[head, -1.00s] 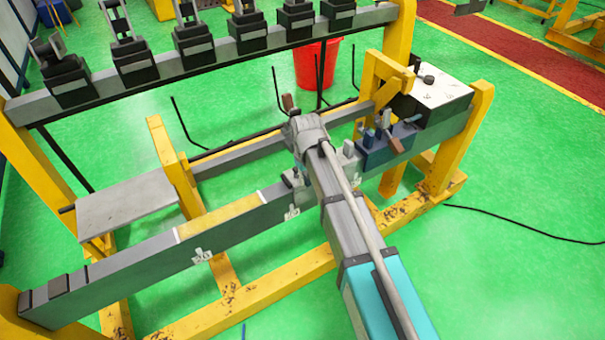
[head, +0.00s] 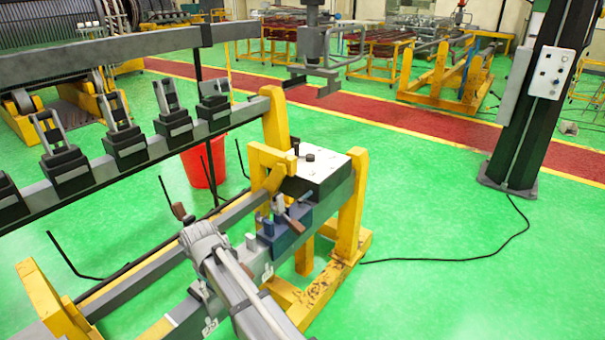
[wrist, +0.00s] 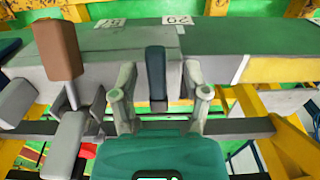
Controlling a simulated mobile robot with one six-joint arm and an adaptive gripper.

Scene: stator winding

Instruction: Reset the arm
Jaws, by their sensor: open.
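My gripper (wrist: 160,90) is open in the wrist view, its two grey fingers apart with a teal palm below. A dark upright block (wrist: 157,75) shows between the fingertips; I cannot tell whether they touch it. My arm (head: 225,265) reaches over the grey beam in the head view. There the fingers are hidden behind the wrist. A blue clamp (head: 285,232) with a brown-tipped handle sits on the beam just right of the arm's end. In the wrist view a brown handle grip (wrist: 58,50) and pale clamp parts (wrist: 65,140) stand left of the fingers.
The yellow frame (head: 350,215) carries a white-topped box (head: 320,172) at the beam's far end. A rail with several black clamps (head: 125,147) runs behind, with a red bucket (head: 205,160) beyond. A black column (head: 525,110) stands right. Green floor is free at right front.

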